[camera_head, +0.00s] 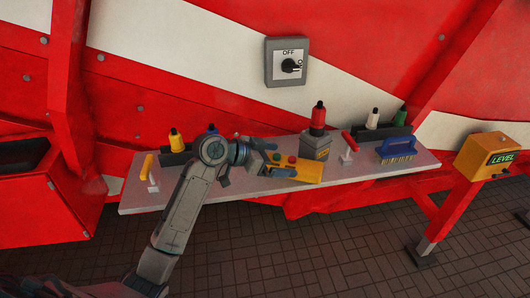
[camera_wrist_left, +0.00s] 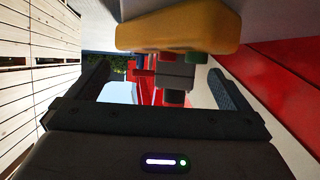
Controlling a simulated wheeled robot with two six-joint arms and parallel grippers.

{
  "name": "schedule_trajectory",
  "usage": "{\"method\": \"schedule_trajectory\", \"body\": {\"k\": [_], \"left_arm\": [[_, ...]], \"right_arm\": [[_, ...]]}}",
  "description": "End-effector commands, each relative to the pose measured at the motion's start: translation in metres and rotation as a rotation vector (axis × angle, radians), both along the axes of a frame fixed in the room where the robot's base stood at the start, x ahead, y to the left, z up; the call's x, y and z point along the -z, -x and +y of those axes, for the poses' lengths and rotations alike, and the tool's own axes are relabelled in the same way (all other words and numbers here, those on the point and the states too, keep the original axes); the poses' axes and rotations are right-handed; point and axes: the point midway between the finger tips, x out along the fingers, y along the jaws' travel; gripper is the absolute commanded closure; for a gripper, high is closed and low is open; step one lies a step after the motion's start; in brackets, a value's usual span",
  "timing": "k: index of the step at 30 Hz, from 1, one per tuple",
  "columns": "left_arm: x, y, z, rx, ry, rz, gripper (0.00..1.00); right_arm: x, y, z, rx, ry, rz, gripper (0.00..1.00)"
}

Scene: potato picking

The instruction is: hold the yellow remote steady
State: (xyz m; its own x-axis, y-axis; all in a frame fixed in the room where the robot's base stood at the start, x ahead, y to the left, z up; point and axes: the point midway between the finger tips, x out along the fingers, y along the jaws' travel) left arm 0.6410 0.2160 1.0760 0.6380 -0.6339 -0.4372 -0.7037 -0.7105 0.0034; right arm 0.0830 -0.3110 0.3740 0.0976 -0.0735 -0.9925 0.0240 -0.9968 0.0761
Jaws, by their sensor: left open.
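The yellow remote (camera_head: 304,169), with red and green buttons and a grey part on its left end, lies on the grey shelf (camera_head: 350,167). My left gripper (camera_head: 250,160) is just left of the remote's near end, above the shelf, with its fingers apart. In the left wrist view the remote (camera_wrist_left: 185,30) spans the top, beyond the open fingers (camera_wrist_left: 160,78), and nothing is held between them. I cannot tell whether a finger touches it. My right gripper is in neither view.
A red-handled tool (camera_head: 349,143) and blue brush (camera_head: 397,148) are to the right. A yellow-handled tool (camera_head: 147,168) and yellow bottle (camera_head: 176,140) are left. A yellow level box (camera_head: 486,154) stands far right.

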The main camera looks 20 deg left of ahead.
Motion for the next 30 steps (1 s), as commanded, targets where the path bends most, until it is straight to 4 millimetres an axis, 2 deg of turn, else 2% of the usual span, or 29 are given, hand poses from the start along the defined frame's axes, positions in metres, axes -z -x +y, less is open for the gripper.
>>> {"method": "schedule_trajectory", "body": {"k": [3,9,21,30], "left_arm": [[0.005,-0.012,-0.013,0.0,0.004,0.001,0.0],[0.016,-0.026,-0.026,0.0,0.001,0.001,0.0],[0.02,-0.029,-0.029,0.0,-0.002,0.0,0.0],[0.021,-0.029,-0.029,-0.001,-0.002,0.001,0.58]], "right_arm": [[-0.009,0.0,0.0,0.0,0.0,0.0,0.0],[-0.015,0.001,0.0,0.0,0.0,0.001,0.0],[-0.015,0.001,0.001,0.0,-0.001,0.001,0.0],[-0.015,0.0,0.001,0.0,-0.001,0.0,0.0]]}}
